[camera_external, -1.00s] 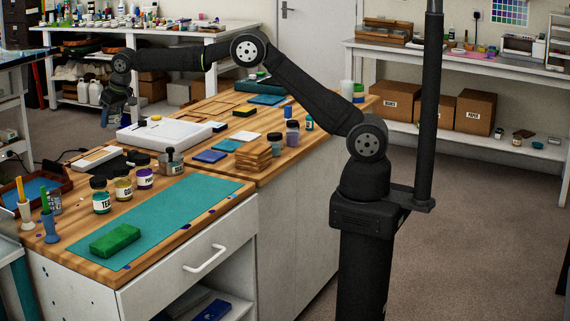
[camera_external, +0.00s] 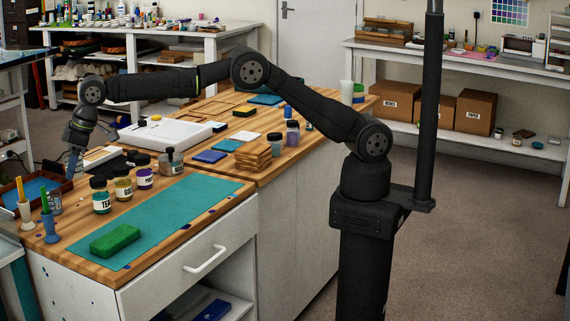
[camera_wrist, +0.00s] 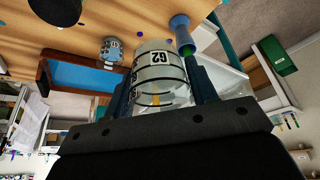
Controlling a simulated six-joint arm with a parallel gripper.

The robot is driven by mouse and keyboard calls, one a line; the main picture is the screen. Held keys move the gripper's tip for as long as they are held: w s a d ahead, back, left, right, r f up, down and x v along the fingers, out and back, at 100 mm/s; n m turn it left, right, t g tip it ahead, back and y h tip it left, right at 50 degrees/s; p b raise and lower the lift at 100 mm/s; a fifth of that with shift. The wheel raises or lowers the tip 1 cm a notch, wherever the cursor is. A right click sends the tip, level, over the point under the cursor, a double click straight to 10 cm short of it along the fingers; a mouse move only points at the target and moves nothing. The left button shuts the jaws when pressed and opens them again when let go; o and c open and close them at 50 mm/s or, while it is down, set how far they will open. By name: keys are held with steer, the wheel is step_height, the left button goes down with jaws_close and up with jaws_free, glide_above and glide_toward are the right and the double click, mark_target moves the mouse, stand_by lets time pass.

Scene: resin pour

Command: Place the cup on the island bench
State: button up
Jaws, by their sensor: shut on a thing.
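The cup (camera_wrist: 158,76) is a clear, see-through vessel with dark rings and a label reading 62. In the wrist view it sits between the two fingers of my gripper (camera_wrist: 160,92), which is shut on it. In the external view my gripper (camera_external: 73,160) points down over the left side of the island bench (camera_external: 75,257), near the blue-lined tray. I cannot make out the cup clearly in that view. The wrist view shows the wooden bench top (camera_wrist: 215,12) beyond the cup, tilted in the picture.
Near my gripper are a wood-framed blue tray (camera_external: 42,189), a blue holder (camera_external: 50,228) with a green-handled tool, and several labelled jars. A green block (camera_external: 115,240) lies on the teal mat (camera_external: 180,215). Much of the mat is clear.

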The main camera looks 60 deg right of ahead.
mark_target(78, 228)
steer(key=f, duration=1.5)
steer(key=shift+w+d+f, duration=0.15)
steer(key=shift+d, duration=0.05)
steer(key=shift+f, duration=0.15)
steer(key=o, duration=1)
steer(key=v, duration=1.2)
steer(key=shift+a, duration=0.15)
